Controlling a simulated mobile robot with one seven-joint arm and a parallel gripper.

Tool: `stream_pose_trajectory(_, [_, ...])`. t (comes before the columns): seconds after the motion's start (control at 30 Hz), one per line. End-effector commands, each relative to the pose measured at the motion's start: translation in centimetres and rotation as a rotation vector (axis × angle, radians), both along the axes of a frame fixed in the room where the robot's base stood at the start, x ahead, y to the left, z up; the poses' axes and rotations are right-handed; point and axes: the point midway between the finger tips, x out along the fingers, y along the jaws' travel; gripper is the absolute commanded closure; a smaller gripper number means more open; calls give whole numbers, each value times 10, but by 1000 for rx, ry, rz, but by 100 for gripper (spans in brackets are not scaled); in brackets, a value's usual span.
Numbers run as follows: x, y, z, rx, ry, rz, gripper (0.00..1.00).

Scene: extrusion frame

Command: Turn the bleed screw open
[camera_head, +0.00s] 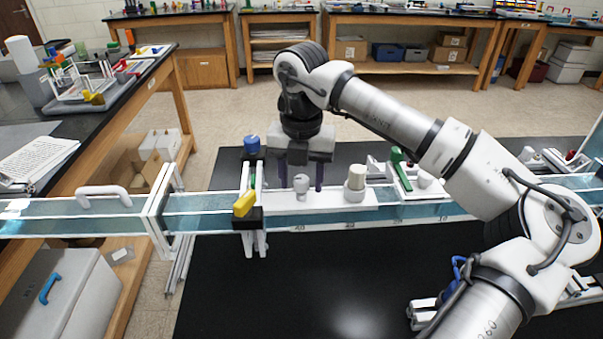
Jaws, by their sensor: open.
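My gripper (301,176) points down over the extrusion frame, its two dark fingers spread apart. A small white round-headed knob (301,183) stands on a white plate (331,198) and shows between the fingers in the picture. It looks like the bleed screw, but no label shows. I cannot tell whether the fingers are around it or behind it; no contact is visible. A cream capped cylinder (356,178) stands on the same plate, just right of the gripper.
A yellow-handled black clamp (244,206) and a blue knob (251,144) are left of the gripper. A green lever (398,158) on a white block is to the right. The black tabletop (310,290) in front is mostly clear.

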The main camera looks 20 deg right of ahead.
Motion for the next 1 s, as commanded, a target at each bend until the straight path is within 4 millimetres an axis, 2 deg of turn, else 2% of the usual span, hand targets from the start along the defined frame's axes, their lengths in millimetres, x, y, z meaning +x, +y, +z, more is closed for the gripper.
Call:
stream_pose_trajectory(0.23, [0, 0, -1, 0, 0, 0, 53])
stream_pose_trajectory(0.57, [0, 0, 0, 0, -1, 0, 96])
stream_pose_trajectory(1.0, [0, 0, -2, -2, -2, 100, 96])
